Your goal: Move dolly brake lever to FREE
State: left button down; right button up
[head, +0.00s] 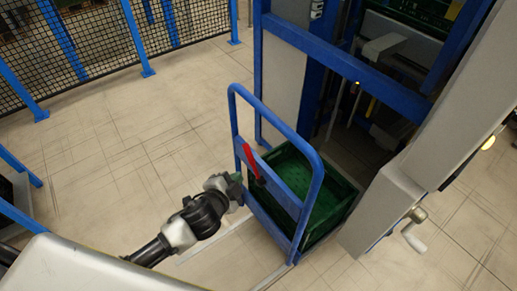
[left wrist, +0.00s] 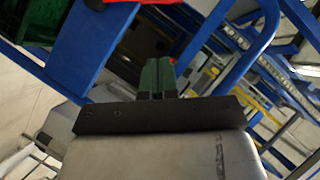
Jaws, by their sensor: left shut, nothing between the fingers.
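The red brake lever (head: 251,158) sits on the crossbar of the blue dolly handle frame (head: 318,200) in the head view, slanting up and left from its pivot. Part of something red, likely the lever, shows at the top edge of the left wrist view (left wrist: 150,2). My left gripper (head: 236,181) is just left of and below the lever, close to the blue frame. Its green fingers (left wrist: 157,77) are together with nothing between them. Whether they touch the frame or lever I cannot tell. No lettering is readable near the lever. My right gripper is not in view.
A green crate (head: 345,208) stands on the dolly behind the handle frame. A blue machine frame (head: 345,48) rises behind it. A grey housing with a crank (head: 412,238) is at right. A mesh fence (head: 100,40) stands at back left. The tiled floor at left is clear.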

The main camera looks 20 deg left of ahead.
pick_arm(q)
jog(key=m, duration=0.1)
send_near(248, 158)
jog(key=w+d+r, duration=0.1)
jog(key=w+d, duration=0.3)
jog(key=w, duration=0.1)
jog(key=shift+w+a+f, duration=0.5)
jog(key=shift+w+f, duration=0.1)
jog(key=shift+w, duration=0.1)
jog(key=shift+w+a+f+b, duration=0.35)
jog(key=shift+w+a+f, duration=0.05)
jog(key=shift+w+f, duration=0.1)
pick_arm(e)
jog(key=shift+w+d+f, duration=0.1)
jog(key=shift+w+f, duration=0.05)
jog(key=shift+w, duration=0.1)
